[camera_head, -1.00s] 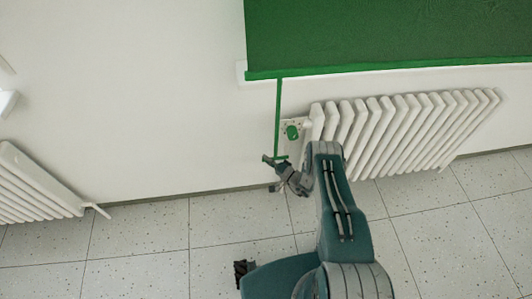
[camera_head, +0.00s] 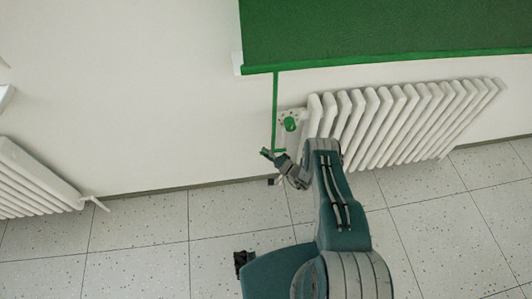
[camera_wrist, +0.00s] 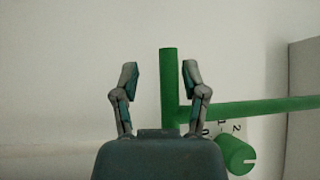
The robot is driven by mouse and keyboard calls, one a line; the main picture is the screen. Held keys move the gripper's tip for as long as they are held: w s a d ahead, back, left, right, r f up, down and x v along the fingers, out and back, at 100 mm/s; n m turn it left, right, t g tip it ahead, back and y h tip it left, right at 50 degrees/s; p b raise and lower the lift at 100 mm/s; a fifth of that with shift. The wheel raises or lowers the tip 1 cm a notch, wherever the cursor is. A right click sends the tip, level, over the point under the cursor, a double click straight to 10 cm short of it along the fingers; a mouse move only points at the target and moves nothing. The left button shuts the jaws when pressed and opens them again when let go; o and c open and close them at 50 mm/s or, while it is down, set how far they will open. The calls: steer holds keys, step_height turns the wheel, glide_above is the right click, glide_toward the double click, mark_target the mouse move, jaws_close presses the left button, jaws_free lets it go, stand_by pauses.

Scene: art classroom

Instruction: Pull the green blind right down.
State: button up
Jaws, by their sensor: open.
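The green blind (camera_head: 380,30) hangs across the upper right of the head view, its bottom bar (camera_head: 400,58) at the sill. A thin green rod (camera_head: 275,105) hangs from the bar's left end and ends in a short green crosspiece (camera_head: 279,151). In the wrist view the crosspiece (camera_wrist: 168,85) stands between my fingers, nearer the right one, and the rod (camera_wrist: 255,107) runs off to the right. My gripper (camera_head: 268,155) is open at the crosspiece; it also shows in the wrist view (camera_wrist: 160,72). I cannot tell whether a finger touches it.
A white radiator (camera_head: 400,120) stands right of the rod, under the blind. A round green knob (camera_head: 290,124) with a numbered plate sits close to the rod. Another radiator (camera_head: 35,180) is at the left. The tiled floor (camera_head: 140,240) is clear between.

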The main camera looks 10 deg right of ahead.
steer(key=v, duration=1.2)
stand_by(0.3)
